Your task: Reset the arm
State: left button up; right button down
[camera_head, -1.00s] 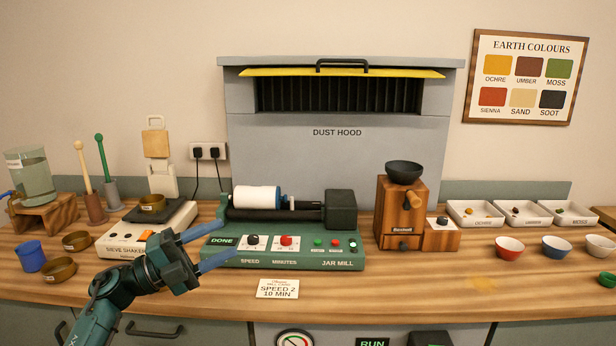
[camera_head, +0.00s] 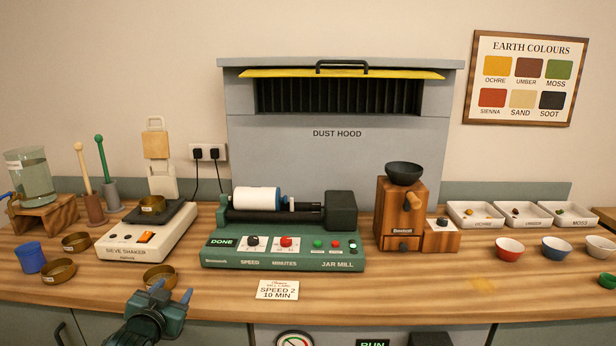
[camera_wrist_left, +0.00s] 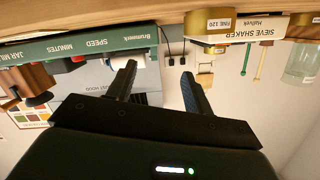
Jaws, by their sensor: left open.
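My left gripper (camera_head: 172,291) is low at the front edge of the table in the head view, with its blue fingers pointing up and right. It is open and empty. In the left wrist view the two fingers (camera_wrist_left: 158,73) stand apart with nothing between them. The gripper is in front of the green jar mill (camera_head: 281,260) and clear of it, just below a brass sieve (camera_head: 159,277). The mill carries a white jar (camera_head: 256,198) on its rollers, and its display reads DONE. My right gripper is not in view.
The sieve shaker (camera_head: 148,238), more sieves and a blue cup (camera_head: 30,257) stand at left. A card (camera_head: 277,290) lies before the mill. A wooden grinder (camera_head: 397,215), white trays (camera_head: 475,214) and several bowls (camera_head: 509,248) are at right. The front right of the tabletop is mostly clear.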

pick_arm(q)
jog(key=s+d+f+g+h, duration=0.2)
jog(key=s+d+f, duration=0.6)
jog(key=s+f, duration=0.4)
jog(key=s+d+f+g, duration=0.1)
jog(key=s+d, duration=0.3)
jog(key=s, duration=0.6)
jog(key=s+d+f+g+h, duration=0.1)
jog(key=s+d+f+g, duration=0.1)
jog(key=s, duration=0.9)
jog(key=shift+s+d+f+h, duration=0.3)
jog(key=shift+d+f, duration=0.3)
jog(key=shift+d, duration=0.35)
